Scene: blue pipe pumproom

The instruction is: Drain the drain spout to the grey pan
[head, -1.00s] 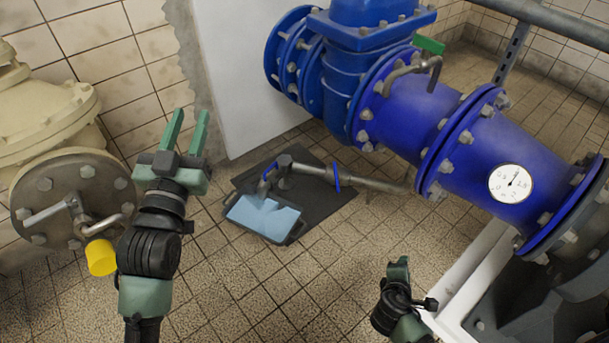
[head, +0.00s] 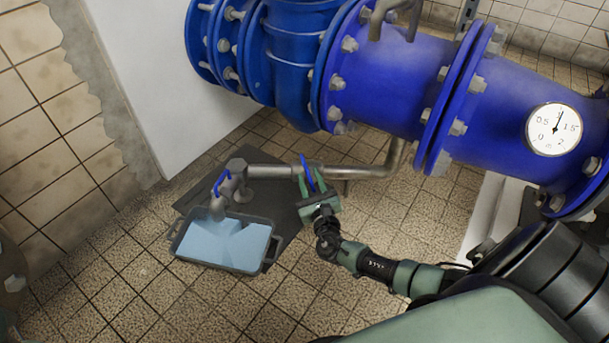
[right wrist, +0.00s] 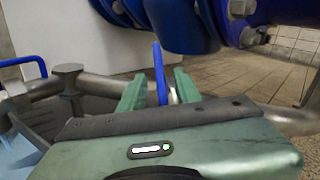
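The grey pan (head: 266,266) sits on the floor at lower left in the head view and holds light blue water. The drain spout (head: 217,205) ends over its back edge, with a paler fan-shaped patch in the water below. A small blue handle (head: 222,183) is at the spout. A second, thin blue handle (head: 307,173) stands on the grey drain pipe (head: 280,171). My right gripper (head: 312,186) is at this handle. In the right wrist view, its open fingers have the blue handle (right wrist: 160,75) between them, with narrow gaps. My left gripper is not in view.
A dark mat (head: 288,218) lies under the pan and pipe. The large blue pipe (head: 400,90), with a round gauge (head: 554,129), runs above and behind my right gripper. A white wall panel (head: 165,80) stands behind. Tiled floor in front of the pan is clear.

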